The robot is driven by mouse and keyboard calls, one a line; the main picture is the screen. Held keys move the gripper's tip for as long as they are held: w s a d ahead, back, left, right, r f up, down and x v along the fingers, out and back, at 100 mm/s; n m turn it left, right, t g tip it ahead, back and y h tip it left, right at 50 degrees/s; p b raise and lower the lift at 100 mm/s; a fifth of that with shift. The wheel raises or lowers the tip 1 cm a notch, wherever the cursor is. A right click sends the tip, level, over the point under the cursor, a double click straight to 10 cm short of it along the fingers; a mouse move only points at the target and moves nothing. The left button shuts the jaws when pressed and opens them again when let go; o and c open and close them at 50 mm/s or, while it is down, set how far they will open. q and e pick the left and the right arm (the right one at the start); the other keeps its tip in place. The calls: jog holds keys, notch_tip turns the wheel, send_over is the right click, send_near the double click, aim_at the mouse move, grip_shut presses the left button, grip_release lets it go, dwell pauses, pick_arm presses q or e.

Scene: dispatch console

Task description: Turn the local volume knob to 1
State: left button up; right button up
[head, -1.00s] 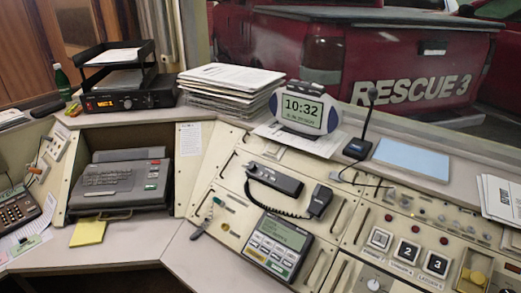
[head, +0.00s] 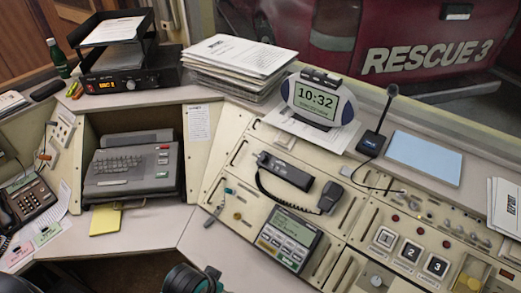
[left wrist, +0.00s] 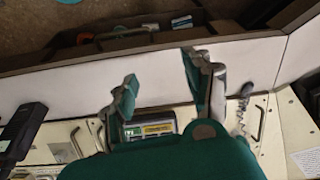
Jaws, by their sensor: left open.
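A round pale knob (head: 376,281) sits on the console's lower panel, left of a yellow plate, at the bottom edge of the head view. Its label and setting are too small to read, so I cannot tell whether it is the local volume knob. My left gripper (left wrist: 158,70) shows in the left wrist view with its two teal fingers apart and nothing between the tips. In the head view, part of my left arm shows at the bottom, left of the knob and apart from it. My right gripper is in neither view.
A keypad unit with a screen (head: 284,240), a black handset (head: 285,171) and a coiled-cord microphone (head: 330,197) lie on the sloped console. Numbered buttons (head: 411,251) sit to the right. A clock (head: 317,101) and a desk microphone (head: 371,143) stand behind. Metal handles stick up from the panels.

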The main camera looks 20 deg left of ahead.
pick_arm(q)
jog(key=w+d+r+m+t+h+p, duration=0.15)
jog(key=w+d+r+h, duration=0.25)
jog(key=w+d+r, duration=0.85)
notch_tip(320, 180, up, 13)
jog(key=n+y, duration=0.3)
jog(key=n, duration=0.6)
send_over(261, 157)
jog(key=s+a, duration=0.3)
jog(key=s, duration=0.5)
jog(key=shift+m, duration=0.35)
jog(key=p+x, duration=0.1)
jog(key=x, duration=0.4)
jog(key=p+x, duration=0.1)
jog(key=x, duration=0.9)
jog(key=shift+w+d+p, duration=0.4)
jog(key=shift+w+d+f, duration=0.1)
jog(key=shift+w+f, duration=0.2)
jog(key=shift+f, duration=0.25)
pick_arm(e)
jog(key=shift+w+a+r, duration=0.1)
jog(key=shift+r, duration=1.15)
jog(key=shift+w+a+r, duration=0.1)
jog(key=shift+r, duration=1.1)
pick_arm(q)
grip_shut()
